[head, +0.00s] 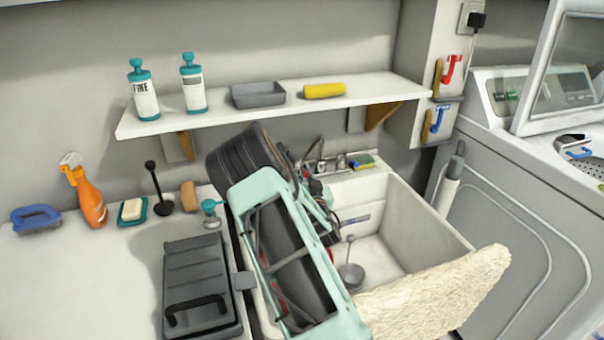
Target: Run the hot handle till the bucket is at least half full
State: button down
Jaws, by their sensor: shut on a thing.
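The metal faucet (320,158) stands at the back of the white sink (430,222). A small red mark (304,173) shows at its left side, where the hot handle seems to be. My gripper (313,184) is at that side, mostly hidden behind my own arm, and seems shut on the hot handle. The contact itself cannot be made out. No bucket can be clearly made out; my arm covers the left part of the sink. No water stream is visible. A small grey round object with a stem (351,277) is in the sink.
A pale shaggy cloth (435,300) hangs over the sink's front right rim. A sponge (362,160) lies on the back ledge. A shelf (230,118) with bottles runs above. A dark grey case (201,285), soap dish (132,212) and orange spray bottle (90,200) occupy the left counter.

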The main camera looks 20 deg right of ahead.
jog(key=shift+d+n+y+b, duration=0.3)
jog(key=shift+n+y, duration=0.1)
jog(key=shift+y, duration=0.25)
jog(key=shift+d+n+y+b, duration=0.25)
jog(key=shift+n+y, duration=0.15)
jog(key=shift+y, duration=0.25)
jog(key=shift+r, duration=0.1)
jog(key=c, duration=2)
grip_release()
jog(key=s, duration=1.2)
jog(key=shift+a, duration=0.25)
